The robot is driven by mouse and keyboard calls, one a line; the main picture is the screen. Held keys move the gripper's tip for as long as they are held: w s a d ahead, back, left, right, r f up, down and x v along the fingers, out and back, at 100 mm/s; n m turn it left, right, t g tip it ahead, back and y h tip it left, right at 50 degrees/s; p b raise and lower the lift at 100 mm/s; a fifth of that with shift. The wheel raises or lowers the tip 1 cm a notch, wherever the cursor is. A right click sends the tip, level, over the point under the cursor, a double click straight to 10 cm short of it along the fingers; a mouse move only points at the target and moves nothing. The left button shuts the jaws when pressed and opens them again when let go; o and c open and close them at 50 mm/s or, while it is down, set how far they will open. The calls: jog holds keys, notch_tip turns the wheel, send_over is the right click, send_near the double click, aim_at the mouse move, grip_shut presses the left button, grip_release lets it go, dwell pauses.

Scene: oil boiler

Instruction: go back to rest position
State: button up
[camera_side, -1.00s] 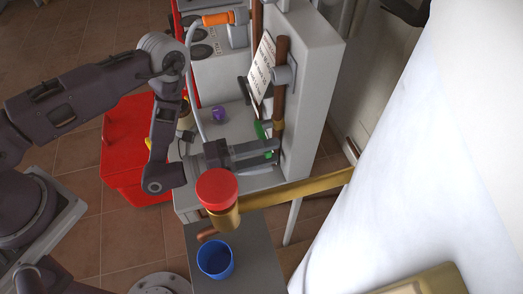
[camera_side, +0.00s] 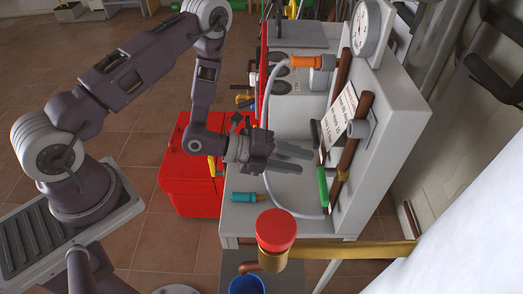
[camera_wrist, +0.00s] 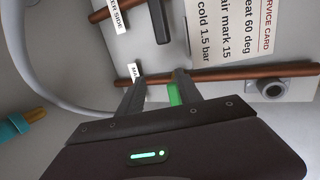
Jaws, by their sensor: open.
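My gripper (camera_side: 306,162) is open and empty in the side view, held above the grey bench, left of the copper pipe. Its fingers point right toward the pipe. In the wrist view the two fingers (camera_wrist: 160,77) are apart with nothing between them that I can see held. The green valve handle (camera_side: 322,187) is on the lower part of the pipe, below and right of the fingertips, with a visible gap in the side view. It shows partly behind the right finger in the wrist view (camera_wrist: 174,94).
A service card (camera_side: 338,118) and a gauge (camera_side: 366,27) are at the boiler panel. A grey hose (camera_side: 268,155) loops beside my gripper. A teal-and-orange piece (camera_side: 246,197) lies on the bench. A red cabinet (camera_side: 190,188), a red-capped brass part (camera_side: 276,229) and a blue cup (camera_side: 247,285) are nearby.

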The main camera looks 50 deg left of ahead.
jog(key=w+a+r+n+y, duration=0.4)
jog(key=a+r+n+y, duration=0.3)
jog(key=a+r, duration=0.4)
jog(key=s+a+r+n+g+y, duration=0.2)
jog(key=s+r+n, duration=0.4)
jog(key=r+n, duration=0.25)
jog(key=s+r+n+g, duration=0.1)
jog(key=s+r+n, duration=0.1)
jog(key=s, duration=0.5)
jog(key=s+r+n+g, duration=0.1)
jog(key=s+r+n, duration=0.1)
jog(key=s+n, duration=0.3)
jog(key=s+d+r+n, duration=0.1)
jog(key=s+n, duration=0.3)
jog(key=s, duration=0.7)
jog(key=shift+r+g, duration=0.4)
jog(key=shift+r, duration=0.15)
